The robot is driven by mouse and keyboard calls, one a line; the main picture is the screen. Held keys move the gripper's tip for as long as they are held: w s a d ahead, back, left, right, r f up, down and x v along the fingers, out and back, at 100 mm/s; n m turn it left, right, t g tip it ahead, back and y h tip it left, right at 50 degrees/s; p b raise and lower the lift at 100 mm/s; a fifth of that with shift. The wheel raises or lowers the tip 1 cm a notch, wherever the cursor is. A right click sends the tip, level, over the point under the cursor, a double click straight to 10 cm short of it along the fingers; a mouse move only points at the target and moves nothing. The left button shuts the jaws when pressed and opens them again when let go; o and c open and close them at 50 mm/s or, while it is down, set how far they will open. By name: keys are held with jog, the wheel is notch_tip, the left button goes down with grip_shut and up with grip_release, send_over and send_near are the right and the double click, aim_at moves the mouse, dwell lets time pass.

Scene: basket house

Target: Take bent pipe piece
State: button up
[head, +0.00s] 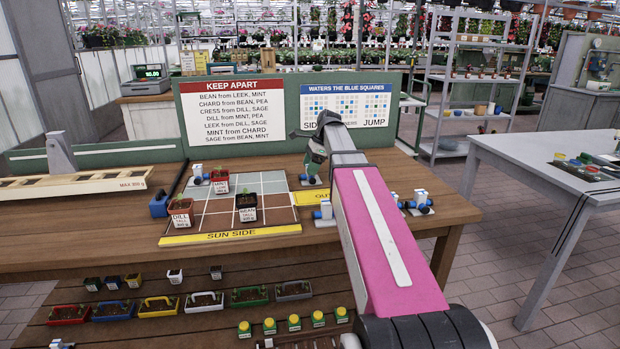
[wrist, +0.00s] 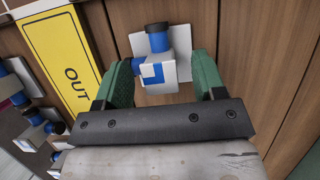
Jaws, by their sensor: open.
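A bent pipe piece (wrist: 152,72), a white block with blue ends and a blue square mark, sits on a white square plate (wrist: 178,44) on the wooden table in the wrist view. My gripper (wrist: 163,75) is open, its green fingers on either side of the piece. There is a visible gap on the right; I cannot tell whether the left finger touches. In the head view my gripper (head: 314,158) is low at the table's back, right of the planting grid, and partly hides the spot.
Similar blue-and-white pieces (head: 324,211), (head: 419,201) stand on the table to the right. The grid (head: 220,215) holds several potted seedlings, with a yellow OUT strip (wrist: 70,75) beside my gripper. A green board (head: 245,120) stands behind.

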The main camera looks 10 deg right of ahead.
jog(key=shift+a+f, duration=0.1)
jog(key=shift+f, duration=0.2)
jog(key=c, duration=1)
jog(key=shift+c, duration=0.2)
jog(key=shift+r, duration=0.15)
